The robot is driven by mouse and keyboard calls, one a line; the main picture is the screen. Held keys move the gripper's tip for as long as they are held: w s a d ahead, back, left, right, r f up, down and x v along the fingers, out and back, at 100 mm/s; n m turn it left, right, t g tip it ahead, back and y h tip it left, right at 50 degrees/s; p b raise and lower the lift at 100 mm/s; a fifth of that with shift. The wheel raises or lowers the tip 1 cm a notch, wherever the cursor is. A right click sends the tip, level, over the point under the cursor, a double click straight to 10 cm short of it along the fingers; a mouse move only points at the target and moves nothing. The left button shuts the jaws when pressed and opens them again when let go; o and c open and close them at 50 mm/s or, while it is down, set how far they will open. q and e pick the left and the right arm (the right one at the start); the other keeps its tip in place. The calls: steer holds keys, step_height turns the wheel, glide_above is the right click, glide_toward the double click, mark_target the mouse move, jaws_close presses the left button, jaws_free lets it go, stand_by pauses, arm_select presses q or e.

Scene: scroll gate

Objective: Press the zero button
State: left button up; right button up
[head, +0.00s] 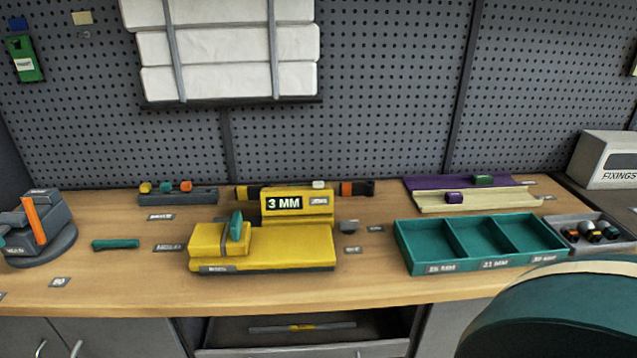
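A yellow measuring device (287,246) stands on the wooden bench in the middle of the head view. Its raised block has a display (284,203) reading "3 MM". A small grey label (320,201) sits right of the display; its text is too small to read surely. A small pale button-like piece (319,184) shows at the top of the block, above that label; I cannot tell surely that it is the zero button. A yellow sliding block (208,241) with a teal piece (236,225) is at the device's left end. Neither gripper is in view.
A teal three-part tray (402,247) stands right of the device, with a grey bin (562,235) beside it. A grey fixture (38,230) stands far left. A teal bar (115,244) lies nearby. The bench front (385,287) is clear. A large teal rounded form fills the lower right.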

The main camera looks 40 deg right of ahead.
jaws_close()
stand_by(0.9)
